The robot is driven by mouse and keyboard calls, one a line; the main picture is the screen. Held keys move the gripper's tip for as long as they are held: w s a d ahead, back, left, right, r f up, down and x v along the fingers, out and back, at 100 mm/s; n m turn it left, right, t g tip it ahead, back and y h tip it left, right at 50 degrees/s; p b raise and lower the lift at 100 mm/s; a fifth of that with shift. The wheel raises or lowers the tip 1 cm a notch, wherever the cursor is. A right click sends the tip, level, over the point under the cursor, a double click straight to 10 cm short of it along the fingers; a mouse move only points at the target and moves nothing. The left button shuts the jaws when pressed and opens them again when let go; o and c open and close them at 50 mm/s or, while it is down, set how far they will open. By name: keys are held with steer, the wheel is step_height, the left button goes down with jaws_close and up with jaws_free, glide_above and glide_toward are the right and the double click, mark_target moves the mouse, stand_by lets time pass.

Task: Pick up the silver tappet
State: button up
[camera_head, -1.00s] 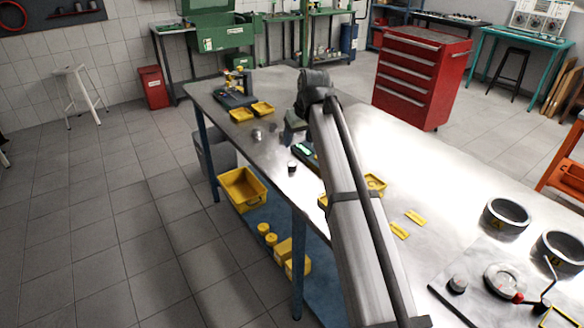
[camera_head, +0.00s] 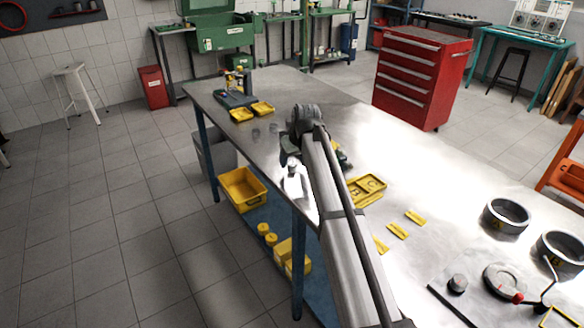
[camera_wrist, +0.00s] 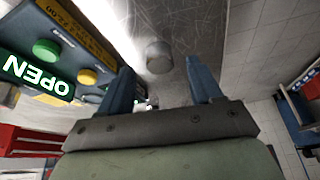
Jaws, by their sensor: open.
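A silver cylinder, seemingly the tappet, stands on the metal bench in the wrist view (camera_wrist: 158,57), beyond the gap between my fingers. My gripper (camera_wrist: 160,80) is open, its two blue-grey fingers spread and not touching the cylinder. In the head view my gripper (camera_head: 289,152) is over the bench near its left edge, partly hidden by my own wrist. A small dark-topped cylinder (camera_head: 292,170) stands just below it there. I cannot tell whether this is the same piece as in the wrist view.
A device with a green OPEN display (camera_wrist: 35,75) and buttons is left of my fingers in the wrist view. On the bench are yellow trays (camera_head: 368,188), yellow tags (camera_head: 397,231) and dark rings (camera_head: 506,215). The bench's left edge is close to my gripper.

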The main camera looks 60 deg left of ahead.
steer(key=shift+x, duration=1)
steer(key=shift+c, duration=0.2)
steer(key=c, duration=1.1)
